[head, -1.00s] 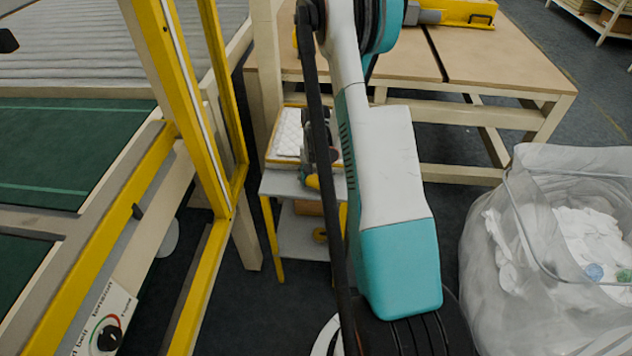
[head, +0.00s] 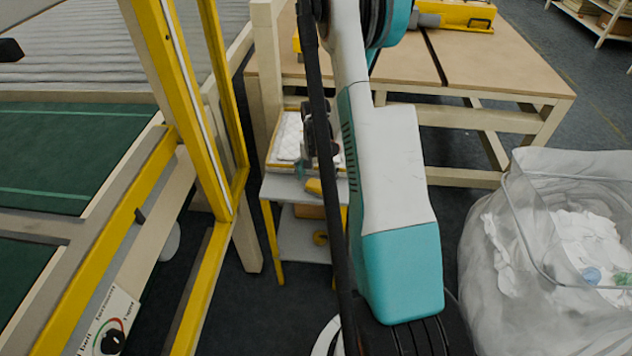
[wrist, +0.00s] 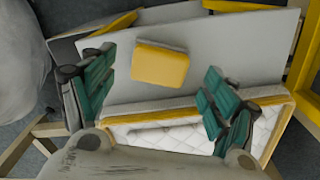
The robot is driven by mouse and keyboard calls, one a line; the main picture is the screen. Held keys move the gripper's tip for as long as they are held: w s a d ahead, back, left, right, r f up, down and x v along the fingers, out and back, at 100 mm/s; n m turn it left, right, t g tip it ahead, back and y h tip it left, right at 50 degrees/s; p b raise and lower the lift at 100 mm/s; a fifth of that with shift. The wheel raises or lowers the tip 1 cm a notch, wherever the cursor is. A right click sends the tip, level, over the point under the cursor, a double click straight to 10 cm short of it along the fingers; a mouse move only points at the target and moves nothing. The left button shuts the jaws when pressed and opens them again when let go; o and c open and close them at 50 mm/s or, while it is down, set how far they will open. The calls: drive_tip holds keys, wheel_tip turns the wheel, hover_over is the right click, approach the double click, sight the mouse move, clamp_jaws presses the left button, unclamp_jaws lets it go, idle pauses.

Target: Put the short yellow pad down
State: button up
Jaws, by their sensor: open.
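The short yellow pad (wrist: 160,66) lies flat on a small grey stand, in front of the yellow-edged tray. It also shows in the head view (head: 314,186), just below my gripper and partly beside my arm. My gripper (wrist: 157,74) is open, with its green fingers wide apart to either side of the pad in the wrist view. Nothing is between them. In the head view my gripper (head: 319,152) is dark, small and partly hidden by my arm, above the pad.
The tray (wrist: 180,105) holds white quilted pieces (wrist: 150,137) and sits on the stand (head: 283,188). A yellow machine frame (head: 190,110) stands close at left. A wooden table (head: 500,60) is behind. A clear bag of white wadding (head: 500,250) is at right.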

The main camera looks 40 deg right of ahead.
sight(316, 184)
wheel_tip(316, 184, up, 8)
drive_tip(key=p, duration=0.2)
drive_tip(key=shift+r, duration=0.2)
idle(0.4)
